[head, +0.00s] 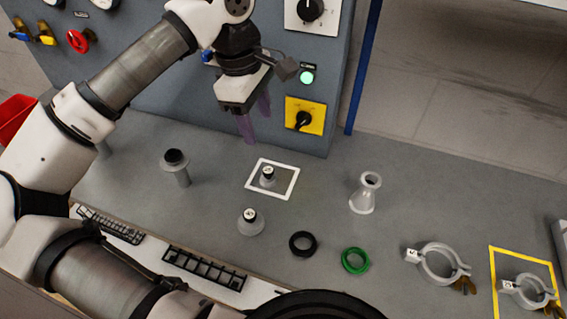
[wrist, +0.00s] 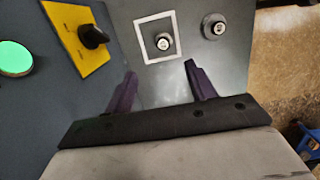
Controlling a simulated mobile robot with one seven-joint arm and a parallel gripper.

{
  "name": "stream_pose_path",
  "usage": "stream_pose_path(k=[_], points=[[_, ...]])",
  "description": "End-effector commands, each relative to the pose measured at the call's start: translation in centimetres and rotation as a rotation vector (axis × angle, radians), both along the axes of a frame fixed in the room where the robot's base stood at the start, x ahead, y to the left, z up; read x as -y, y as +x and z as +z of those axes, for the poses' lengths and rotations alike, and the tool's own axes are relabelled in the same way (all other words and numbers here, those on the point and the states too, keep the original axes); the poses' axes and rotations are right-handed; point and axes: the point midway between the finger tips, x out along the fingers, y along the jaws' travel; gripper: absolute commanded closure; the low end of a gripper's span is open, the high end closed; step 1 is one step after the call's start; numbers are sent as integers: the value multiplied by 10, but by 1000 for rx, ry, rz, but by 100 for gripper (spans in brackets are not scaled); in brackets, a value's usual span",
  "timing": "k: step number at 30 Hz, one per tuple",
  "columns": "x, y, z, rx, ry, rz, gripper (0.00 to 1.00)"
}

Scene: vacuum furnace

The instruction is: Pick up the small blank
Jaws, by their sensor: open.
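The small blank (head: 267,178) looks like the smaller of two grey discs with labelled knobs. It sits upright inside a white square outline (head: 294,182) on the grey bench, and shows in the wrist view (wrist: 163,42) at the outline's lower right. The larger blank (head: 250,222) stands in front of the square in the head view and also shows in the wrist view (wrist: 214,27). My gripper (head: 257,125) is open and empty, with purple fingers pointing down above and behind the square. In the wrist view the fingertips (wrist: 160,72) are apart, with the small blank beyond them.
A blue-grey panel with a yellow switch plate (head: 305,115) and a green lamp (head: 307,77) rises close behind my gripper. A conical metal fitting (head: 365,193), black ring (head: 302,244), green ring (head: 355,261) and two clamps (head: 438,264) (head: 527,291) are to the right.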

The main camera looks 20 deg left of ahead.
Motion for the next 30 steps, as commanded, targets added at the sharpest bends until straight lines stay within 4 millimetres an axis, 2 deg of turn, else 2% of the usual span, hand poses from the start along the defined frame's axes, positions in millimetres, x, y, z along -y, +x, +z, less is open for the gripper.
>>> stream_pose_path(k=[3,12,15,23,30], points=[[-8,-4,-12,-27,28,8,45],[1,-4,-68,-25,23,5,45],[3,-4,-80,-23,23,5,45],[9,-4,-98,-24,20,4,45],[17,-4,-133,-22,20,5,45]])
